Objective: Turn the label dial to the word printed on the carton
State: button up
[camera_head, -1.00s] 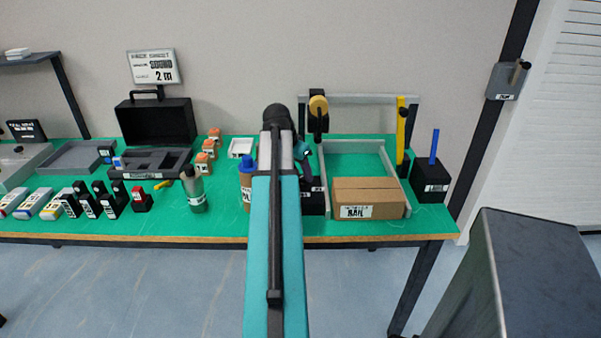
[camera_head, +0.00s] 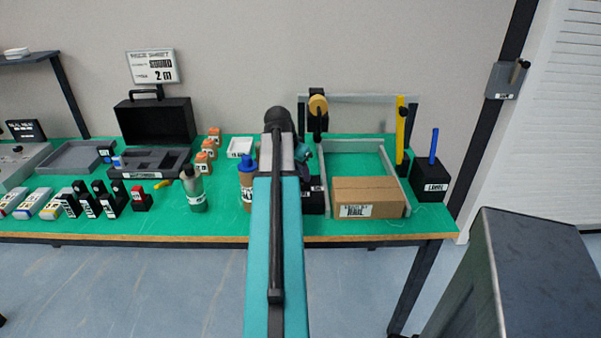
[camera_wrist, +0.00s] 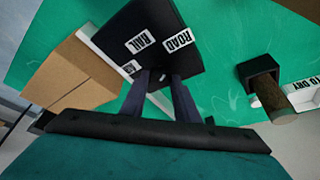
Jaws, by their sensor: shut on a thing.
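The brown carton (camera_head: 370,190) sits on the green bench at the right; the word on its white label looks like RAIL. It also shows at the left of the wrist view (camera_wrist: 75,72). The black label dial box (camera_head: 313,197) stands just left of the carton, mostly hidden behind my arm. In the wrist view its top (camera_wrist: 150,30) carries the words RAIL and ROAD and a smaller tag. My gripper (camera_wrist: 161,82) is at the box, its fingers shut on the dial knob, which is largely hidden between them. Which word the dial points to cannot be told.
A brown bottle with a blue cap (camera_head: 246,175) stands close left of my arm. A grey frame (camera_head: 395,170), yellow post (camera_head: 401,130) and black box with a blue rod (camera_head: 431,180) stand around the carton. Several small items fill the left bench.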

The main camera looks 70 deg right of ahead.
jog(key=shift+s+a+n, duration=0.1)
jog(key=shift+n, duration=0.3)
jog(key=n, duration=0.1)
jog(key=n+t+p, duration=0.1)
jog(key=n, duration=0.1)
jog(key=n+t+p, duration=0.1)
jog(key=shift+s, duration=0.25)
jog(key=n, duration=0.2)
jog(key=n+t+p, duration=0.1)
jog(key=n, duration=0.1)
jog(key=n+t, duration=0.1)
jog(key=n, duration=0.1)
jog(key=shift+s+d+n+y, duration=0.2)
jog(key=shift+s+n+y, duration=0.05)
jog(key=shift+n+y, duration=0.05)
jog(key=o, duration=1)
jog(key=shift+o, duration=0.2)
jog(key=b+v, duration=0.1)
jog(key=v, duration=1.2)
jog(key=shift+s+r, duration=0.3)
